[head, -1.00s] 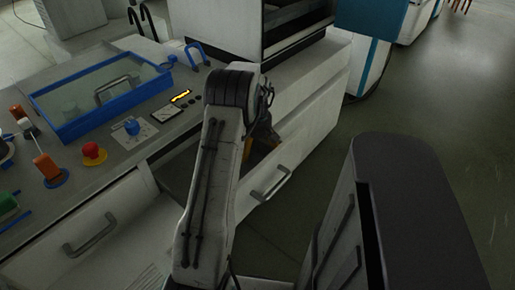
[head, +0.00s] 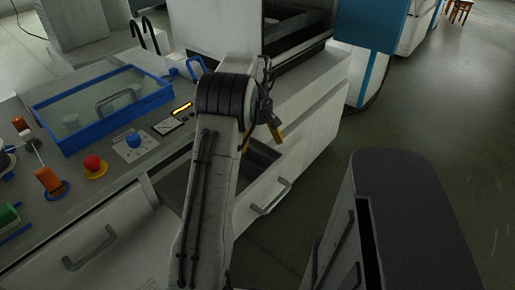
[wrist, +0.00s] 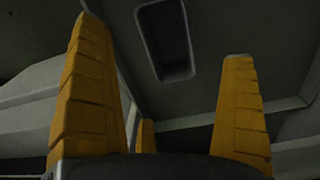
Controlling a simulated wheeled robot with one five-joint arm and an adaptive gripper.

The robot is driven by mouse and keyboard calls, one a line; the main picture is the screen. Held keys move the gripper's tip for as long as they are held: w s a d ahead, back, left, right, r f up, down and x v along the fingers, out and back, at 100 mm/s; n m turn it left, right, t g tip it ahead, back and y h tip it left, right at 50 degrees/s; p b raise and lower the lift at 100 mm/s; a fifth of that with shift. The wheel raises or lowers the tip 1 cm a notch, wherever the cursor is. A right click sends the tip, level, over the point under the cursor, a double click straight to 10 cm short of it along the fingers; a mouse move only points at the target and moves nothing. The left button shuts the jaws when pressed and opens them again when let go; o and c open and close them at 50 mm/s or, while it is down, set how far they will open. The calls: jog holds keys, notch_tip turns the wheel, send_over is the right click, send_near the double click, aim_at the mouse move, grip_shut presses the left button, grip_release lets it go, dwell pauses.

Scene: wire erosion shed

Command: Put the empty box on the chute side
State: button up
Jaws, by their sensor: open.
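My gripper (head: 262,142) has yellow fingers and hangs over an open drawer (head: 172,190) in the front of the white bench. Its fingers are apart with nothing between them; the wrist view also shows the open gripper (wrist: 161,38). Beyond the fingertips in the wrist view lies a dark, narrow, open-topped rectangular shape with a paler rim (wrist: 178,72). It looks empty; I cannot tell whether it is the box or a recess. My arm hides part of the drawer in the head view. I cannot make out a chute.
A blue-framed tank with a clear lid (head: 160,100) sits on the bench. A red knob (head: 94,164), a blue knob (head: 133,139) and an orange handle (head: 50,181) stand near it. A white machine (head: 215,30) rises behind. Open floor (head: 460,130) lies at right.

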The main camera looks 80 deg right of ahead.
jog(key=shift+r, duration=1.2)
